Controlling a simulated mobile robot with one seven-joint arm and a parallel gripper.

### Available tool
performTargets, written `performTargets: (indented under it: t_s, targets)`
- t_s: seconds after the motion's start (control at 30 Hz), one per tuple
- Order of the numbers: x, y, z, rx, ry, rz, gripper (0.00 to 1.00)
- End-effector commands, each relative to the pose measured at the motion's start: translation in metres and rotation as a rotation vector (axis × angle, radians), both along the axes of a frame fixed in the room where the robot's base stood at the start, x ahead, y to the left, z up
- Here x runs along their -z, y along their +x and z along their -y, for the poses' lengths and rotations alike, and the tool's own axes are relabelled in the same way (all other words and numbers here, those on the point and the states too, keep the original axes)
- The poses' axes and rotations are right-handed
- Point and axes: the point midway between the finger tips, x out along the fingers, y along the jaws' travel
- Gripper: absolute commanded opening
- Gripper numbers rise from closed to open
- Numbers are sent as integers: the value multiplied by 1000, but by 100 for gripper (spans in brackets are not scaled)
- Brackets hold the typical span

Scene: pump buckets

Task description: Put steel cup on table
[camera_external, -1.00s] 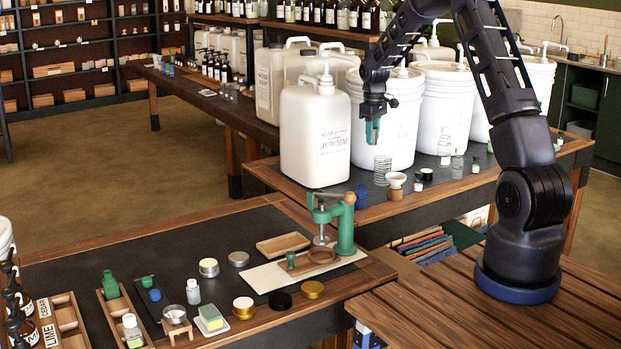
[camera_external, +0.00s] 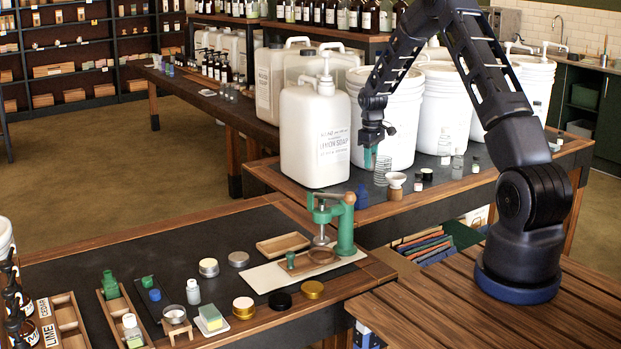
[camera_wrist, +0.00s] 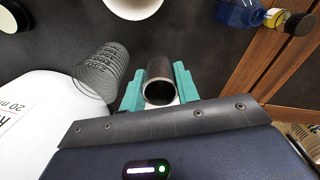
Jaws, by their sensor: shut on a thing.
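The steel cup (camera_wrist: 160,82) is a small grey metal cylinder. In the wrist view it sits between the two green fingers of my gripper (camera_wrist: 160,92), which is shut on it, and its open rim faces the camera. In the external view my gripper (camera_external: 370,158) points down low over the back table (camera_external: 335,200), beside the big white jug and a clear beaker. The cup is hard to make out there. I cannot tell whether its base touches the tabletop.
The clear graduated beaker (camera_wrist: 100,75) stands close left of the fingers in the wrist view. The white jug (camera_external: 315,130) and white buckets (camera_external: 400,110) stand close by.

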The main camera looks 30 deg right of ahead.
Motion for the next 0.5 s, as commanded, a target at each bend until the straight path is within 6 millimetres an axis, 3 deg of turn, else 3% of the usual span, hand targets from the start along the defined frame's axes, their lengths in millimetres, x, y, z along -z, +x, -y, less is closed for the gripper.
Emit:
performTargets:
  t_s: [0.2, 0.5]
  targets:
    - [34, 0, 0, 0, 0, -2, 9]
    - [54, 0, 0, 0, 0, -2, 9]
